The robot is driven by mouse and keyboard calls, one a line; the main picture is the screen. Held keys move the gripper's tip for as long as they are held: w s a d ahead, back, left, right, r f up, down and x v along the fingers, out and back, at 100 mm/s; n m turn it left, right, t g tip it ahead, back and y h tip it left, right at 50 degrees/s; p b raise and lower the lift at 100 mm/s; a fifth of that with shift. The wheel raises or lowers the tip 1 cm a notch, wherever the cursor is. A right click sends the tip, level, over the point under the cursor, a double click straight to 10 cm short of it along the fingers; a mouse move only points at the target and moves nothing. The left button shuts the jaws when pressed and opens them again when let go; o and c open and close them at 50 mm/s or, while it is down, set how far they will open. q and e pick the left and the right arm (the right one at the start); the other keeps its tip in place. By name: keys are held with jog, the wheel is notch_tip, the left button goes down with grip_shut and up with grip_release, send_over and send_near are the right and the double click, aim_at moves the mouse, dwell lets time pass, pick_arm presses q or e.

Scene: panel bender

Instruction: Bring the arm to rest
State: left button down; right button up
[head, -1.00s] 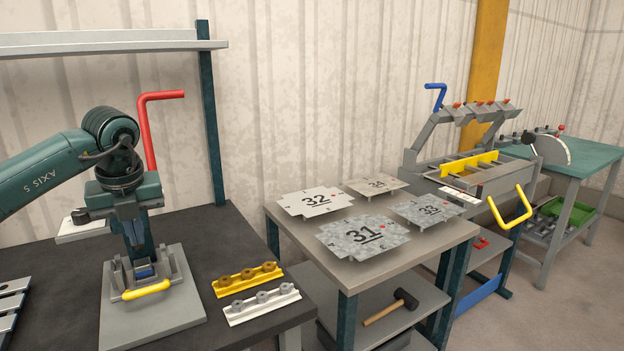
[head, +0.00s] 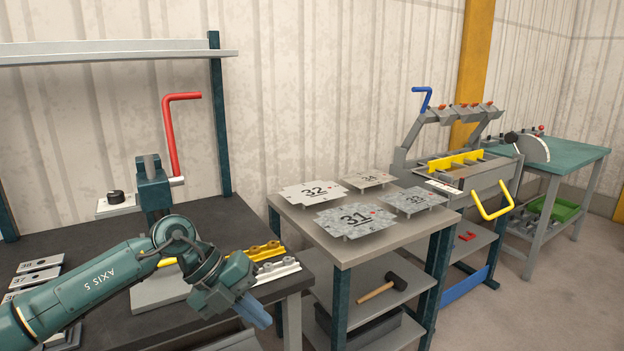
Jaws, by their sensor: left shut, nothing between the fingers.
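My left arm comes in from the lower left and bends at a dark round joint. My left gripper (head: 256,312) hangs at the front edge of the dark bench (head: 213,215), tilted down to the right. Its blue fingers are together with nothing seen between them. A press with a red handle (head: 174,130) stands on the bench behind the arm. The arm hides much of its lower part and base. A yellow rail (head: 262,250) and a white rail (head: 278,270) lie just behind the gripper, partly covered by it. My right gripper is not in view.
A grey table (head: 345,255) to the right carries several numbered sheet plates; a hammer (head: 381,287) lies on its lower shelf. Further right are a bender with yellow handle (head: 493,203) and a green-topped table (head: 560,152). Numbered flat plates lie at the left of the bench.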

pick_arm(q)
jog(key=s+d+r+n+t+h, duration=0.1)
jog(key=s+d+n+h, duration=0.1)
jog(key=s+d+h, duration=0.3)
jog(key=s+d+r+n+h, duration=0.1)
jog(key=s+d+n+h, duration=0.15)
jog(key=d+h, duration=0.4)
jog(key=a+f+n+t+y+p, duration=0.2)
jog(key=a+f+n+t+y, duration=0.65)
jog(key=n+t, duration=0.9)
jog(key=s+a+f+n+g+y, duration=0.3)
jog(key=s+a+f+n+g, duration=0.1)
jog(key=s+f, duration=0.2)
jog(key=s+a+f+n+g+y, duration=0.3)
jog(key=s+a+f+n+y, duration=0.1)
jog(key=s+f, duration=0.3)
notch_tip(320, 180, down, 2)
jog(key=shift+s+n+g+p, duration=0.2)
jog(key=shift+n+g+p, duration=0.15)
jog(key=shift+n, duration=0.45)
